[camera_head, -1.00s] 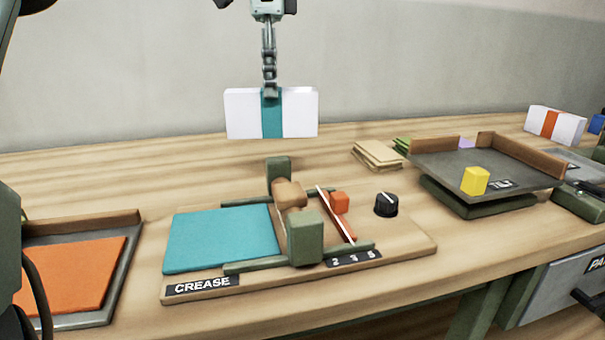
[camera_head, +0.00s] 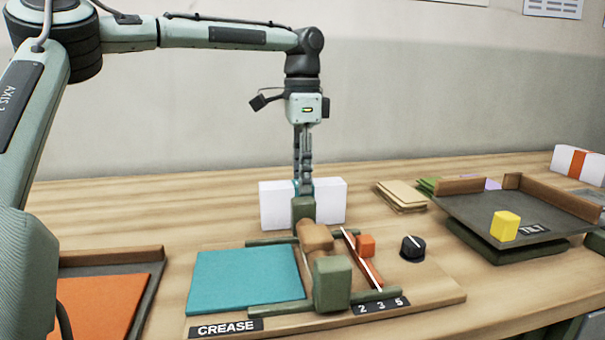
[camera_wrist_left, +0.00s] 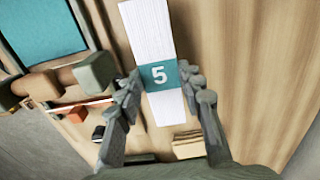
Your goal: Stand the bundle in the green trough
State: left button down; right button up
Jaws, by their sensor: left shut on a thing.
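The bundle (camera_head: 329,203) is a white block of paper with a teal band. In the left wrist view the bundle (camera_wrist_left: 150,35) shows the number 5 on its band. My left gripper (camera_head: 303,182) points down and is shut on the bundle at its band, with a finger on each side in the left wrist view (camera_wrist_left: 167,92). The bundle is upright on its long edge behind the crease board, partly hidden by a green post. I cannot tell whether it touches the table. I cannot make out the green trough. My right gripper is not in view.
The crease board (camera_head: 455,296) with a teal sheet (camera_head: 245,282), roller and black knob (camera_head: 412,247) lies in front. An orange sheet (camera_head: 100,305) lies left. Right are tan cards (camera_head: 402,195), a grey tray (camera_head: 475,211) with a yellow block (camera_head: 505,226), and an orange-banded bundle (camera_head: 562,161).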

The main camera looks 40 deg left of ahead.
pick_arm(q)
jog(key=shift+r, duration=0.1)
jog(key=c, duration=1)
grip_release()
notch_tip(320, 180, up, 11)
jog(key=shift+r, duration=0.1)
jog(key=shift+o, duration=0.6)
jog(key=shift+r, duration=0.15)
jog(key=shift+t+h, duration=0.4)
jog(key=shift+t, duration=0.1)
jog(key=f, duration=0.8)
jog(key=shift+s+f, duration=0.2)
jog(key=shift+f, duration=0.05)
jog(key=f, duration=0.5)
jog(key=shift+w+f, duration=0.25)
jog(key=shift+f, duration=0.05)
jog(key=shift+r, duration=0.1)
grip_shut()
